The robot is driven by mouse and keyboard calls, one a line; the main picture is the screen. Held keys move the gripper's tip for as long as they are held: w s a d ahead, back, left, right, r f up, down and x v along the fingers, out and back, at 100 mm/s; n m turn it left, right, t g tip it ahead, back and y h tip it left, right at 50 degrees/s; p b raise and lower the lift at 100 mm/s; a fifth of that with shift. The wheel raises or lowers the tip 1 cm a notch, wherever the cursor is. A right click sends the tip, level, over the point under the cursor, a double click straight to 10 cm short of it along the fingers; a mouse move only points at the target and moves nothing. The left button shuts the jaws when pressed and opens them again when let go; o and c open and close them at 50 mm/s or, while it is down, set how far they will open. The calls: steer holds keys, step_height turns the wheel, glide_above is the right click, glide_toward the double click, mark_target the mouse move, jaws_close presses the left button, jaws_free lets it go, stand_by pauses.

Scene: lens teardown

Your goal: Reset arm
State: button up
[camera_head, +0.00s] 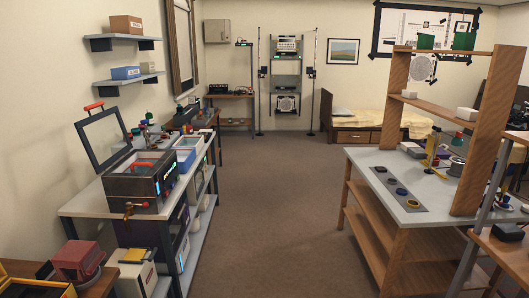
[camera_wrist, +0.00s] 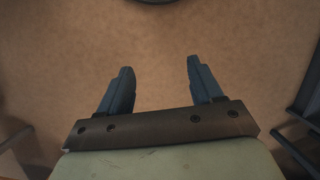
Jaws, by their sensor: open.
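My gripper (camera_wrist: 158,80) shows in the wrist view with its two dark fingers spread apart. Nothing is between the fingers. Below them is bare brown floor (camera_wrist: 160,35). My gripper and arm do not show in the head view. In the head view, a bench on the right (camera_head: 368,155) carries a dark strip with several rings (camera_head: 401,191). No lens can be made out for certain.
A grey bench (camera_head: 75,208) on the left holds a dark box with a red handle (camera_head: 140,185) and a raised framed lid (camera_head: 103,138). A wooden shelf unit (camera_head: 393,85) stands on the right bench. The brown floor (camera_head: 265,200) between the benches is clear. A bed (camera_head: 372,118) stands behind.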

steer(key=s+d+f+m+g, duration=0.2)
steer(key=s+d+g, duration=0.1)
steer(key=s, duration=1.3)
steer(key=shift+d+f+y, duration=0.15)
steer(key=shift+d+y, duration=0.15)
steer(key=shift+d, duration=0.35)
